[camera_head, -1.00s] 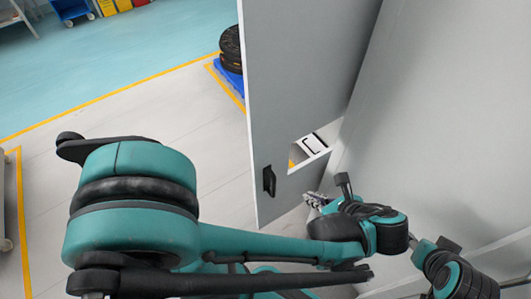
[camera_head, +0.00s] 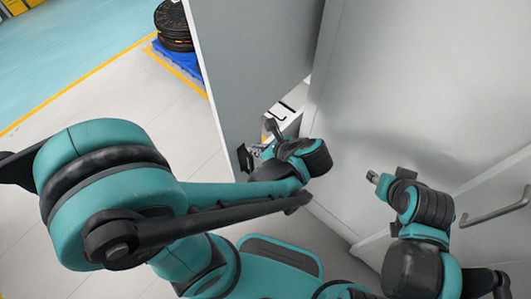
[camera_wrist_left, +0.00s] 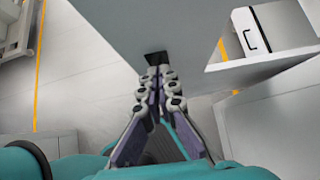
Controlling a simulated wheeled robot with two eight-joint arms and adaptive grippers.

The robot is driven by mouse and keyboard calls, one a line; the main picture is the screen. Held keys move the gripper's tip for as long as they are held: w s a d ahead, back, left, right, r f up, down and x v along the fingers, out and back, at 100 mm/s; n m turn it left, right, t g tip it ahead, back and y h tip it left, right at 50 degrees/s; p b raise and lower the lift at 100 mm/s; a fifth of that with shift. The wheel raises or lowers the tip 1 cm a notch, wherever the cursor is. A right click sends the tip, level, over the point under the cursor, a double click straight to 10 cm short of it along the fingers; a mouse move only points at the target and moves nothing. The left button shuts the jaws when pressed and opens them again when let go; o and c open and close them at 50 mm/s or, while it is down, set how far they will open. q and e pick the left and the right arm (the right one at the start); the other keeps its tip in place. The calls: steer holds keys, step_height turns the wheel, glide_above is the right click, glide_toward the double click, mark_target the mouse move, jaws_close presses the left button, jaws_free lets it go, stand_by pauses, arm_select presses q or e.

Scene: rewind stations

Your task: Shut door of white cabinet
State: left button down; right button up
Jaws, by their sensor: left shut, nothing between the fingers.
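The white cabinet's door (camera_head: 245,60) stands open as a tall grey-white panel, with a dark handle (camera_head: 244,158) low near its free edge. The cabinet's body (camera_head: 400,90) is the large pale panel on the right. My left gripper (camera_head: 257,149) is just right of the handle, at the door's lower part. In the left wrist view its fingers (camera_wrist_left: 157,66) are shut and empty, tips close to the black handle on the door (camera_wrist_left: 150,20); I cannot tell if they touch. My right gripper (camera_head: 373,177) is in front of the cabinet body, too small to judge its jaws.
A white piece with a black handle (camera_head: 284,110) shows behind the door. Black reels on a blue pallet (camera_head: 174,25) stand beyond the door. A metal bar handle (camera_head: 495,208) is at the right. Grey floor (camera_head: 150,90) left of the door is clear.

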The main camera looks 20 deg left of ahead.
mark_target(241, 141)
arm_select(q)
steer(key=shift+w+a+r, duration=0.1)
steer(key=shift+w+a, duration=0.25)
steer(key=shift+a, duration=0.45)
steer(key=shift+w+a+r, duration=0.1)
steer(key=shift+w+a, duration=0.2)
steer(key=shift+a, duration=0.5)
steer(key=shift+a, duration=0.1)
